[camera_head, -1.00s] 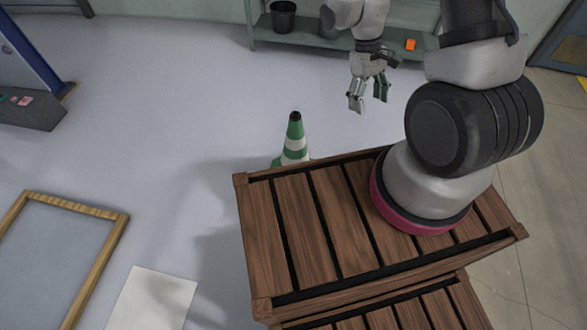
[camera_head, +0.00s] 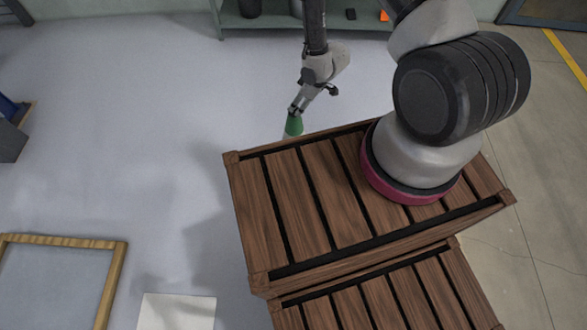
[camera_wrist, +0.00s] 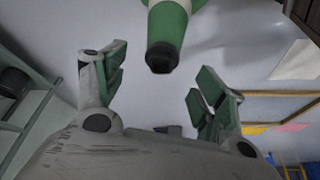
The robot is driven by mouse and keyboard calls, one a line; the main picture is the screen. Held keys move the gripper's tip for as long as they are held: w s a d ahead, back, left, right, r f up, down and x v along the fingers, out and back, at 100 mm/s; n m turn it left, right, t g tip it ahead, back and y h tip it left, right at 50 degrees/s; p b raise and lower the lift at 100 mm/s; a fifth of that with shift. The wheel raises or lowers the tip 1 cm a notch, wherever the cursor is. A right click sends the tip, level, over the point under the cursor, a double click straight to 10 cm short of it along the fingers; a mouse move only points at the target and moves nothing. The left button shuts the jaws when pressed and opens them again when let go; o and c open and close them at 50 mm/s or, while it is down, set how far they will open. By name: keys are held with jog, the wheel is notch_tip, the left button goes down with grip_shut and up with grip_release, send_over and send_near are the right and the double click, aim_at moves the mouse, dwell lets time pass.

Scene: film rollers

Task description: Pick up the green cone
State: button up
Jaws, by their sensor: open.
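The green cone (camera_head: 294,126) stands on the floor just beyond the wooden crate in the head view, with its lower part hidden by the crate and its tip hidden by my gripper. In the wrist view the cone (camera_wrist: 168,30), green with a pale band and a black tip, lies at the top middle. Its tip points toward the space between my fingers. My gripper (camera_head: 297,108) is above the cone in the head view. In the wrist view my gripper (camera_wrist: 160,85) is open, with its green-padded fingers spread left and right of the tip and nothing held.
The slatted wooden crate (camera_head: 300,200) stands close in front of the cone. A grey-green shelf (camera_head: 270,22) is at the back. A wooden frame (camera_head: 112,280) and a white sheet (camera_head: 177,312) lie on the floor at left. Floor left of the cone is clear.

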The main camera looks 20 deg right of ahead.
aim_at(295, 111)
jog(key=x, duration=0.7)
jog(key=shift+s+a, duration=0.1)
jog(key=shift+s, duration=0.05)
jog(key=shift+c, duration=0.5)
grip_shut()
